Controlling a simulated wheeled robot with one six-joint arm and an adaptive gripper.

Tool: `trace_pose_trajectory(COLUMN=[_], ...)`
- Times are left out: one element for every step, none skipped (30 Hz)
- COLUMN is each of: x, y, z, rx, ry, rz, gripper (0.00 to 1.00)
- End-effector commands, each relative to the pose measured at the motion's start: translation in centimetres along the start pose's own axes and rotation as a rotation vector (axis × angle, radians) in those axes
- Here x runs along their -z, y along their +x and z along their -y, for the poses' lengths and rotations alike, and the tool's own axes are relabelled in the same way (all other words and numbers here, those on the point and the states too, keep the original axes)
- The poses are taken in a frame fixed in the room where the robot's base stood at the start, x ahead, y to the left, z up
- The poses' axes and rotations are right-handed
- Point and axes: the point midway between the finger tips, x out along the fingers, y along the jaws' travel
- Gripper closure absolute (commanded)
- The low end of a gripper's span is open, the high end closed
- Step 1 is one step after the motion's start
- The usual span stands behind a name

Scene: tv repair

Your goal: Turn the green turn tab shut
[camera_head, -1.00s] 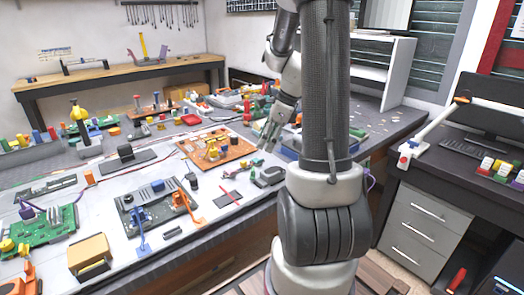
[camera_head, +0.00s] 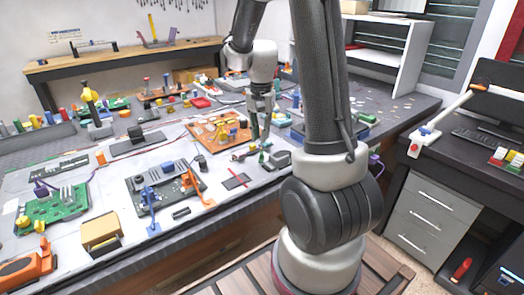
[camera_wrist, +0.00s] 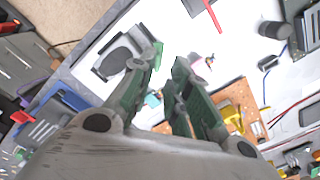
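My gripper (camera_head: 259,136) points down over the right part of the white work mat, just right of the orange board. In the wrist view my gripper (camera_wrist: 169,58) has its two fingers apart with a narrow gap and nothing clearly held between them. A small green piece (camera_head: 262,157), which may be the green turn tab, shows just below the fingertips in the head view. It is too small to tell its angle or whether the fingers touch it.
The orange board (camera_head: 222,132) with several parts lies left of my gripper. A dark grey clamp-like part (camera_head: 279,160) is close on the right. A red strip on a dark pad (camera_head: 236,181) lies in front. A grey board with blue and orange levers (camera_head: 165,185) is further left.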

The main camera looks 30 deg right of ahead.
Motion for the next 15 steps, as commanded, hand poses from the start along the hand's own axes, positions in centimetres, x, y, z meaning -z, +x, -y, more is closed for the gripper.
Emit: trace_pose_trajectory(x=[0.4,0.5,0.7,0.7,0.7,0.7,0.7,0.7,0.7,0.7,0.6,0.7,0.7,0.7,0.7], y=[-0.1,-0.1,-0.1,-0.1,0.1,0.3,0.6,1.0,1.6,2.1,2.7,3.4,3.9,4.4,5.1], z=[-0.1,-0.2,-0.2,-0.2,-0.1,-0.1,-0.1,-0.2,-0.2,-0.2,-0.2,-0.2,-0.2,-0.2,-0.2], rx=[-0.007,-0.010,-0.012,-0.011,-0.011,-0.010,-0.010,-0.011,-0.011,-0.011,-0.012,-0.011,-0.012,-0.011,-0.011], ry=[-0.070,-0.108,-0.146,-0.165,-0.178,-0.188,-0.191,-0.192,-0.191,-0.190,-0.190,-0.189,-0.189,-0.188,-0.188], rz=[-0.012,-0.017,-0.022,-0.021,-0.021,-0.021,-0.021,-0.020,-0.019,-0.018,-0.017,-0.018,-0.017,-0.018,-0.018], gripper=[0.82,0.82,0.82,0.82,0.82,0.82,0.82,0.82,0.82,0.82,0.82,0.82,0.82,0.82,0.82])
